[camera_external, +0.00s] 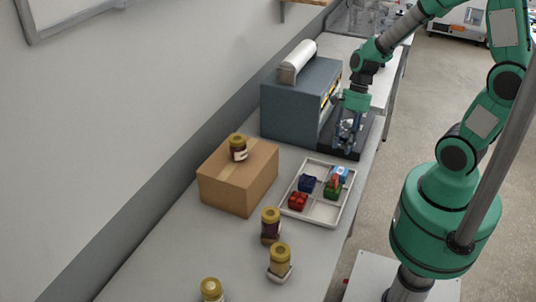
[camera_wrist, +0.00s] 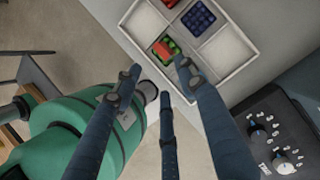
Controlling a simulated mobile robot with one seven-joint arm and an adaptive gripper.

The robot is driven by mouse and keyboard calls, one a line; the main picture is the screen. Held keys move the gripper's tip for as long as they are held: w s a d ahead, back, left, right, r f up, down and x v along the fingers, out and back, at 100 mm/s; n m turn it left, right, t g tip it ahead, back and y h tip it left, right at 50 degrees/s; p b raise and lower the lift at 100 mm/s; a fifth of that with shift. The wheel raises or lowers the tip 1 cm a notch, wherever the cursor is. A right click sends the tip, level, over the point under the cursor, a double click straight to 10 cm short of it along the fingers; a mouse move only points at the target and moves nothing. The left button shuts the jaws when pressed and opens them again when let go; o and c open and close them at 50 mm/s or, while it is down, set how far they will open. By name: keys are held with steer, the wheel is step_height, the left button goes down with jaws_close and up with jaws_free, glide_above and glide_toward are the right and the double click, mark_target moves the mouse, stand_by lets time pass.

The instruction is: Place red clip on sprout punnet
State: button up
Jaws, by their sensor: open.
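The sprout punnet (camera_external: 332,192) appears to be the small green block in a right compartment of the white tray (camera_external: 309,217). A small red piece (camera_external: 335,181), probably the red clip, shows on or against it. In the wrist view, the green piece (camera_wrist: 174,46) and the red piece (camera_wrist: 161,51) share one compartment, touching or nearly so; I cannot tell whether the red one is fully seated. My gripper (camera_external: 348,146) is open and empty, beyond the tray's far end and above the black appliance. Its spread fingers (camera_wrist: 160,78) also show in the wrist view.
A red block (camera_external: 297,201), a dark blue block (camera_external: 308,183) and a light blue item (camera_external: 340,173) are in the tray. A cardboard box (camera_external: 225,190) with a jar on top, a grey cabinet (camera_external: 288,110) and a black dialled appliance (camera_wrist: 275,130) stand nearby. Several jars stand in front.

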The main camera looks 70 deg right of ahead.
steer(key=shift+r, duration=0.1)
steer(key=s+a+r+n+t+h, duration=0.2)
steer(key=s+r+n, duration=0.1)
steer(key=r+n, duration=0.6)
steer(key=s+a+r+n+t+h, duration=0.1)
steer(key=s+r+n+t+h, duration=0.1)
steer(key=r+n, duration=0.7)
step_height(320, 180, up, 7)
steer(key=shift+s+a+r+n+t+h, duration=0.2)
steer(key=shift+s+a+n+t+h, duration=0.3)
steer(key=shift+s, duration=0.6)
steer(key=shift+d, duration=0.15)
step_height(320, 180, down, 4)
steer(key=b, duration=0.4)
steer(key=shift+f+b, duration=0.25)
steer(key=shift+b, duration=0.05)
